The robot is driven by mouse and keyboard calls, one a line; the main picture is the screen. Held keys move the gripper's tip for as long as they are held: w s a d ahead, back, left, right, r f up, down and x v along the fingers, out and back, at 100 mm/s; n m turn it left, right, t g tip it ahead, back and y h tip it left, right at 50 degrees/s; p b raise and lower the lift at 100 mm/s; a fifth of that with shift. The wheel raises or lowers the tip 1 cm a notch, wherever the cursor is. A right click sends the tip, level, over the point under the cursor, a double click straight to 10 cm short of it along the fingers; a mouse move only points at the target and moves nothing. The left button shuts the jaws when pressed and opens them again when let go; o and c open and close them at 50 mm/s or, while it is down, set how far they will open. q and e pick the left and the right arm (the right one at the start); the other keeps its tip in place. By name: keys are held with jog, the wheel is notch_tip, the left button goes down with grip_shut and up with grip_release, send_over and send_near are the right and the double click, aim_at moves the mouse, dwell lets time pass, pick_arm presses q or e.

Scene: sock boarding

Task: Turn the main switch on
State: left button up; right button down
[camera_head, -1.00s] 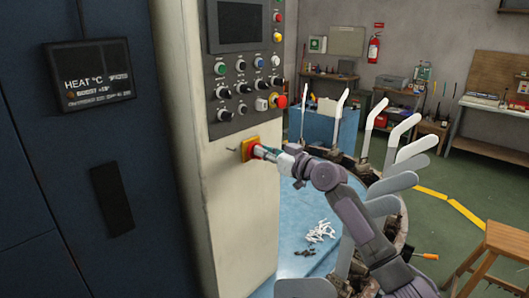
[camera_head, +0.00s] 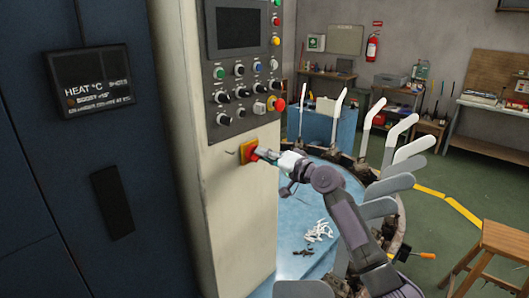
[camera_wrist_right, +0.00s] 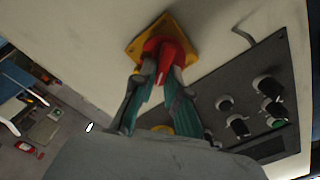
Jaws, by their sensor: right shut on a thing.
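The main switch is a red rotary handle on a yellow plate (camera_head: 247,151) on the cream side of the machine, below the button panel. In the right wrist view the red handle (camera_wrist_right: 168,52) sits between my fingers, in front of the yellow plate (camera_wrist_right: 150,36). My right gripper (camera_head: 259,154) reaches it from the right and is shut on the red handle. In the right wrist view the green-padded fingers (camera_wrist_right: 164,85) press on both sides of it. The plate looks tilted in the right wrist view. My left gripper does not show.
The control panel (camera_head: 222,72) with knobs, buttons and a dark screen is just above the switch. A blue table (camera_head: 290,262) with small white pieces (camera_head: 319,231) lies below my arm. White upright boards (camera_head: 373,118) stand behind it. A wooden stool (camera_head: 500,245) is at right.

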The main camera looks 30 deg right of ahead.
jog(key=shift+d+f+m+p, duration=0.15)
jog(key=shift+m+p, duration=0.65)
jog(key=shift+m, duration=0.95)
jog(key=shift+a+f+m+p, duration=0.15)
jog(key=shift+m+p, duration=0.65)
jog(key=shift+m, duration=0.95)
jog(key=shift+d, duration=0.1)
jog(key=c, duration=1.2)
grip_release()
jog(key=v, duration=1.2)
jog(key=shift+d+f, duration=0.1)
jog(key=shift+f, duration=0.05)
